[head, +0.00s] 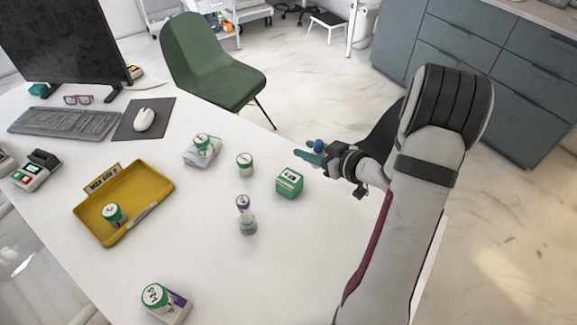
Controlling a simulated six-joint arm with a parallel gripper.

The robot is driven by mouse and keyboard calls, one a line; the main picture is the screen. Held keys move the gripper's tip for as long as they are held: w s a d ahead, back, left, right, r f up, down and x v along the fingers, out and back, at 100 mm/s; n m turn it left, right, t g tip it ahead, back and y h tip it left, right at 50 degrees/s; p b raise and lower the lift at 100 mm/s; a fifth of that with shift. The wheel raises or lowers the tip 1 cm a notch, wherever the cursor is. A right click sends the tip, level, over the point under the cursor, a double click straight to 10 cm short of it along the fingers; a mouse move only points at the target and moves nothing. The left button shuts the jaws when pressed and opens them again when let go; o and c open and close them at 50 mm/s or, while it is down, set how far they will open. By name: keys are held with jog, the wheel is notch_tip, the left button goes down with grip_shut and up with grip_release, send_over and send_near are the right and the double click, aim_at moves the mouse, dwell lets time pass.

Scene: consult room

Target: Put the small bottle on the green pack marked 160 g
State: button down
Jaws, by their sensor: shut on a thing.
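My gripper (311,153) is at the right end of the white table, above and to the right of the green pack. Its teal fingers are shut on a small blue-topped thing (319,145). Most of that thing is hidden, so I cannot tell for certain that it is the small bottle. The green pack (289,182) is a small green box with a pale label, standing on the table just left of and below my gripper. Its marking is too small to read. Its top looks bare.
A green-topped pot (245,161) stands left of the pack. A purple-capped item (243,203) stands on a clear and grey base. Another green-topped item (203,142) sits on a grey box. A yellow tray (150,180) holds a green-topped pot.

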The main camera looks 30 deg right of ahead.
send_over(283, 171)
jog(key=f, duration=0.4)
jog(key=shift+s, duration=0.25)
jog(key=shift+w+f, duration=0.15)
jog(key=shift+f, duration=0.95)
jog(key=shift+w+f, duration=0.1)
jog(key=shift+f, duration=0.95)
jog(key=shift+f, duration=0.1)
jog(key=c, duration=0.5)
grip_release()
